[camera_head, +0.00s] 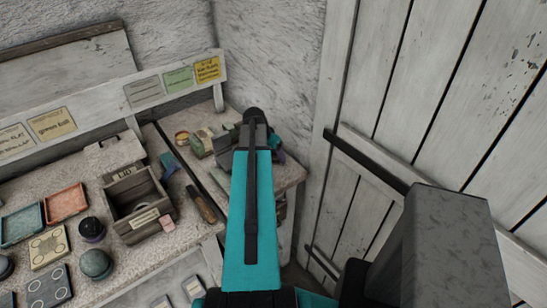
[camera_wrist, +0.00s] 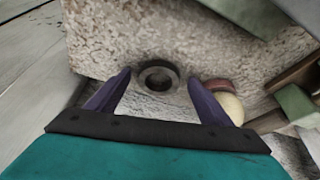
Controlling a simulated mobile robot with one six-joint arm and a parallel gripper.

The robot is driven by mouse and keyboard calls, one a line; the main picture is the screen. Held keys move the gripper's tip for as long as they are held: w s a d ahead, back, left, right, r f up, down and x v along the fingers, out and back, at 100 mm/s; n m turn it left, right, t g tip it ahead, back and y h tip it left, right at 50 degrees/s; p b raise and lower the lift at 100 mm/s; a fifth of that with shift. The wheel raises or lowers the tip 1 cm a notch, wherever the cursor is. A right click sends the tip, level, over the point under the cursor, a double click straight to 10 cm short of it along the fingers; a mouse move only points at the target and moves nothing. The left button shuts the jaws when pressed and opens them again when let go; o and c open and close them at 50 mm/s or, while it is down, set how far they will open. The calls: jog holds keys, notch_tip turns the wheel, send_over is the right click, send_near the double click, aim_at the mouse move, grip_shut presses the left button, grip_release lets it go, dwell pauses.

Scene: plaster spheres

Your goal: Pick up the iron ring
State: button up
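The iron ring (camera_wrist: 144,84) is a dark, round ring lying flat on the pale, rough tabletop, near the middle of the wrist view. My gripper (camera_wrist: 160,88) is open, with one purple finger to the left of the ring and the other to its right. No contact between fingers and ring shows, and the height above it is hard to judge. In the head view my arm reaches over the far right corner of the bench (camera_head: 283,176), and the ring is hidden there behind the arm.
A cream and reddish round thing (camera_wrist: 226,105) lies close by the right finger. Green and wooden pieces (camera_wrist: 296,103) stand further right. In the head view, a wooden box (camera_head: 137,205), a brown-handled tool (camera_head: 201,204) and trays (camera_head: 65,204) lie left. A plank door (camera_head: 380,120) stands right.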

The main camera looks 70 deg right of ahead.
jog(key=c, duration=1.3)
jog(key=shift+o, duration=0.2)
jog(key=shift+r, duration=0.1)
notch_tip(320, 180, up, 10)
jog(key=b, duration=0.3)
